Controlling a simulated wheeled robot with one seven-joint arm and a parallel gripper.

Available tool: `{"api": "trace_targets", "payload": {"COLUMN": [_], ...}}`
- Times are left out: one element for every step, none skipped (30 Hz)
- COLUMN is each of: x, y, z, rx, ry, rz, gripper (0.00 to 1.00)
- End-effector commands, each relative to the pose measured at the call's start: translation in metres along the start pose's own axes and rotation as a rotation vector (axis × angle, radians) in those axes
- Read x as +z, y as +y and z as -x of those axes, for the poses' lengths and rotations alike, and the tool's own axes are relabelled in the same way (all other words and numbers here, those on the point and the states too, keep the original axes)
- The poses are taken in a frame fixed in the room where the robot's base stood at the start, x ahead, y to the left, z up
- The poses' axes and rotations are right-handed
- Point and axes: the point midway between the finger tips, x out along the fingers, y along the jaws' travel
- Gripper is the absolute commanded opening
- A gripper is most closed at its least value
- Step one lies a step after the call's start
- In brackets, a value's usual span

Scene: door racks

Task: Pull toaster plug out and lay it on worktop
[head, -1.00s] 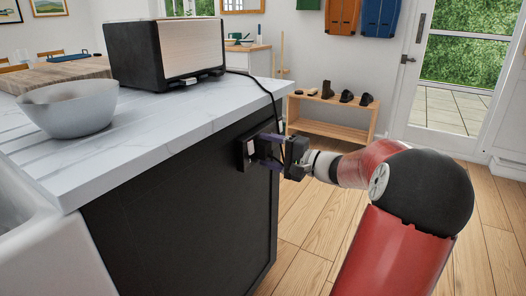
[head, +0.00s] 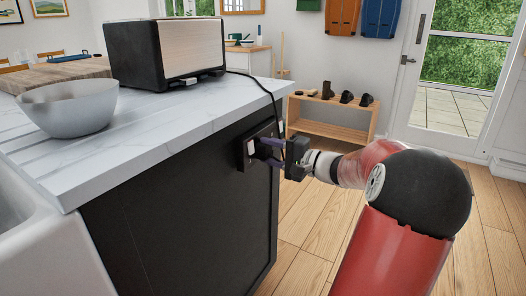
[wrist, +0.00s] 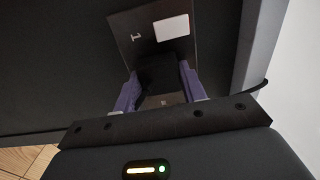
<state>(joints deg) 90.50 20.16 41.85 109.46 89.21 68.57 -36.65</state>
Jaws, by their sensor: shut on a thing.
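The toaster (head: 165,50), black with a brushed metal side, stands on the white marbled worktop (head: 165,118). Its dark cord (head: 258,82) runs over the worktop edge and down the end panel. My gripper (head: 266,151) is at the socket plate (head: 250,150) on the dark end panel. In the wrist view my purple fingers (wrist: 158,92) are closed on the sides of a black plug (wrist: 158,72). The plug is in front of the socket plate (wrist: 128,22), which shows a white rectangle and a small white mark. Whether the plug's pins are in the socket is hidden.
A grey bowl (head: 70,106) and a wooden board (head: 62,72) are on the worktop. The worktop between bowl and toaster is clear. A sink (head: 35,235) is at the near left. A wooden shoe rack (head: 325,127) stands behind my arm.

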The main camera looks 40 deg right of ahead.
Motion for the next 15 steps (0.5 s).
{"api": "trace_targets", "payload": {"x": [0.000, 0.000, 0.000, 0.000, 0.000, 0.000, 0.000, 0.000, 0.000, 0.000, 0.000, 0.000, 0.000, 0.000, 0.000], "y": [0.000, 0.000, 0.000, 0.000, 0.001, 0.001, 0.001, 0.000, 0.000, 0.000, 0.000, 0.000, 0.000, 0.000, 0.000], "z": [0.003, 0.004, 0.006, 0.007, 0.008, 0.010, 0.011, 0.012, 0.014, 0.015, 0.016, 0.018, 0.019, 0.020, 0.022], "rx": [0.001, 0.001, 0.001, 0.001, 0.001, 0.001, 0.002, 0.001, 0.001, 0.001, 0.001, 0.002, 0.002, 0.002, 0.002], "ry": [0.001, 0.001, 0.000, 0.001, 0.001, 0.001, 0.001, 0.001, 0.001, 0.001, 0.001, 0.001, 0.001, 0.001, 0.001], "rz": [0.000, 0.000, 0.000, 0.000, 0.000, 0.000, 0.000, 0.000, 0.000, 0.000, 0.000, 0.000, 0.000, 0.000, 0.000], "gripper": [0.05, 0.05, 0.05, 0.05, 0.05, 0.05, 0.05, 0.05, 0.05, 0.05, 0.05, 0.05, 0.05, 0.05, 0.05]}}
